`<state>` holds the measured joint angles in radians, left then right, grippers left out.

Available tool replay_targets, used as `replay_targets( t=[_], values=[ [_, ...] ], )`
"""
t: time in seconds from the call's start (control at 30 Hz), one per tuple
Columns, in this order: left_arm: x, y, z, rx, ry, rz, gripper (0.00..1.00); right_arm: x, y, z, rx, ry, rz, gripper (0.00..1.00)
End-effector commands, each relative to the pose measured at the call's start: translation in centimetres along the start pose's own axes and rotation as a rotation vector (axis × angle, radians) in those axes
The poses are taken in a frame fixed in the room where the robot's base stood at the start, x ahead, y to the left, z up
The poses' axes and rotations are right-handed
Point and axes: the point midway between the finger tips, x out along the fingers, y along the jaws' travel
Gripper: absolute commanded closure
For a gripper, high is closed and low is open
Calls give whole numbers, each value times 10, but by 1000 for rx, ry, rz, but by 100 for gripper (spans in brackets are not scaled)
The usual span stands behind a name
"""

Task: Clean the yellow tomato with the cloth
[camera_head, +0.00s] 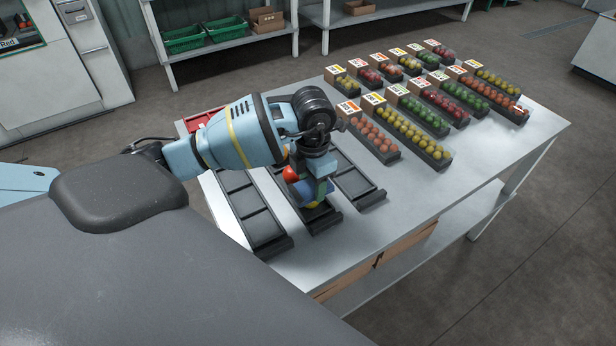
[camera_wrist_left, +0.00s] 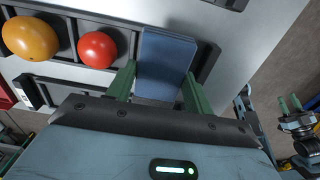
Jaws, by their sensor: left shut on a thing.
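My left gripper (camera_wrist_left: 158,82) is shut on a blue cloth (camera_wrist_left: 166,58), a flat block-like piece between its green fingers. In the head view my left gripper (camera_head: 312,190) points down over the near end of the middle dark tray (camera_head: 325,220). A bit of the yellow tomato (camera_head: 314,204) shows just below the cloth there; the cloth hides it in the wrist view. A red tomato (camera_wrist_left: 97,49) and an orange tomato (camera_wrist_left: 30,38) sit in the tray's other compartments. My right gripper (camera_wrist_left: 290,104) shows small at the wrist view's right edge, its green fingers apart.
An empty dark tray (camera_head: 255,215) lies left of the middle one, another (camera_head: 355,185) to its right. Several punnets of tomatoes (camera_head: 410,135) stand in rows farther back. A red crate (camera_head: 203,118) is at the table's back left. The front right tabletop is clear.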

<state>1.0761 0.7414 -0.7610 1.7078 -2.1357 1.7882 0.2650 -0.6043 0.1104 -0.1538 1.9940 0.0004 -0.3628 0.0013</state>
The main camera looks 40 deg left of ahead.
Motion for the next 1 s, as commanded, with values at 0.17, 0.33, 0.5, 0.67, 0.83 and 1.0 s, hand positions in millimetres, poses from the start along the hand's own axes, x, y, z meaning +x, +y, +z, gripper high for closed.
replay_targets(
  t=[0.17, 0.33, 0.5, 0.67, 0.83, 1.0],
  values=[
    [3, -1, 7, 2, 7, -2, 70, 3, 0, 2, 0, -1, 0, 64],
    [3, -1, 14, 2, 5, -2, 70, 4, 0, 4, 0, -4, 0, 64],
    [2, -1, 17, 2, 4, -1, 70, 4, 0, 5, 1, -6, -1, 64],
    [2, -1, 16, 2, 4, -1, 70, 4, 0, 5, 0, -6, -1, 64],
    [2, -1, 15, 2, 5, -1, 70, 2, 0, 6, 1, -9, -1, 64],
    [1, 0, 8, 0, 4, 0, 70, -1, 0, 4, 0, -7, -1, 64]
  ],
)
